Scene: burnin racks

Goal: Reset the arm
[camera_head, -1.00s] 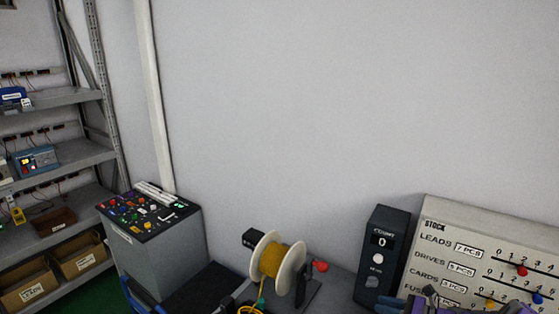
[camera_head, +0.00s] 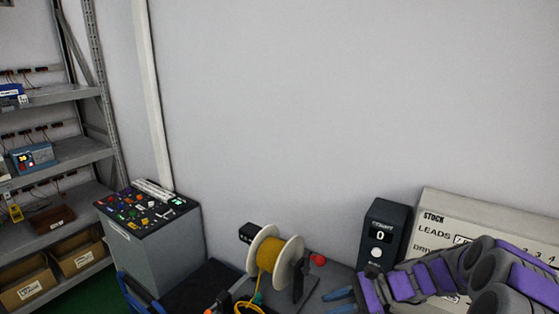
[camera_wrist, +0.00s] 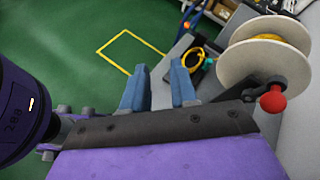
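My gripper (camera_head: 342,299) is at the lower right of the head view, with its blue fingers pointing left, just right of the cable spool. In the wrist view its two blue fingers (camera_wrist: 158,92) stand apart with nothing between them. The purple and grey arm covers part of the stock board.
A spool (camera_head: 272,257) of yellow cable with a red-knobbed crank stands on the bench. A dark counter box (camera_head: 383,235) showing 0 and a stock board (camera_head: 440,221) stand to its right. A grey control console (camera_head: 165,250) and shelves (camera_head: 65,152) are at left.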

